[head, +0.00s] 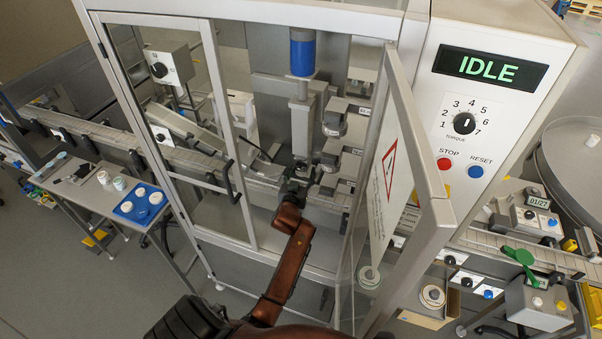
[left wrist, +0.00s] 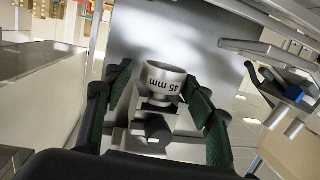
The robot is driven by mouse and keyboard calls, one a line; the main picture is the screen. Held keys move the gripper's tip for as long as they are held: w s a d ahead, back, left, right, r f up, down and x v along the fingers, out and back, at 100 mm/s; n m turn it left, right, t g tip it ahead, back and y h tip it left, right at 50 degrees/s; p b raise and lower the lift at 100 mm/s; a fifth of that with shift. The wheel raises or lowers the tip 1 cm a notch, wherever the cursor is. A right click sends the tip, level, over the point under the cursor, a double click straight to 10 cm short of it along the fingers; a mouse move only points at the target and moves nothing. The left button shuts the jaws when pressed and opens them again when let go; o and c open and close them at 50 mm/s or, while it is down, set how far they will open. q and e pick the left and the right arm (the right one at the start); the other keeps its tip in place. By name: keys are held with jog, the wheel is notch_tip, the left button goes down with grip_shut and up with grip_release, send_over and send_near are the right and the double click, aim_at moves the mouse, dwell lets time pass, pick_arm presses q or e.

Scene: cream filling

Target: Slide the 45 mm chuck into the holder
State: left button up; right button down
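The 45 mm chuck (left wrist: 166,80) is a silvery cup with dark "45 mm" lettering, upside down in the left wrist view. It stands between the green-padded fingers of my left gripper (left wrist: 160,98). A gap shows on its left side, so the fingers look open around it; contact on the right is unclear. A grey block with a dark round knob (left wrist: 158,128) shows just below the chuck. In the head view my left gripper (head: 296,186) is inside the machine, under the blue-topped spindle column (head: 302,92). The holder cannot be clearly made out. My right gripper is not in view.
The machine's right glass door (head: 398,178) stands open beside my arm. The left glass door (head: 185,125) has a dark handle. Labelled shelves with grey parts (head: 335,122) are right of the spindle. A conveyor (head: 105,135) runs through. The display (head: 490,68) reads IDLE.

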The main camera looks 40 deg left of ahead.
pick_arm(q)
jog(key=shift+o, duration=0.6)
jog(key=shift+w+a+r, duration=0.1)
jog(key=shift+w+r, duration=0.1)
jog(key=shift+r, duration=0.65)
jog(key=shift+s, duration=0.15)
jog(key=f+v, duration=0.2)
jog(key=v, duration=0.9)
jog(key=shift+s+d+r, duration=0.2)
jog(key=shift+s+d, duration=0.1)
jog(key=shift+s, duration=0.2)
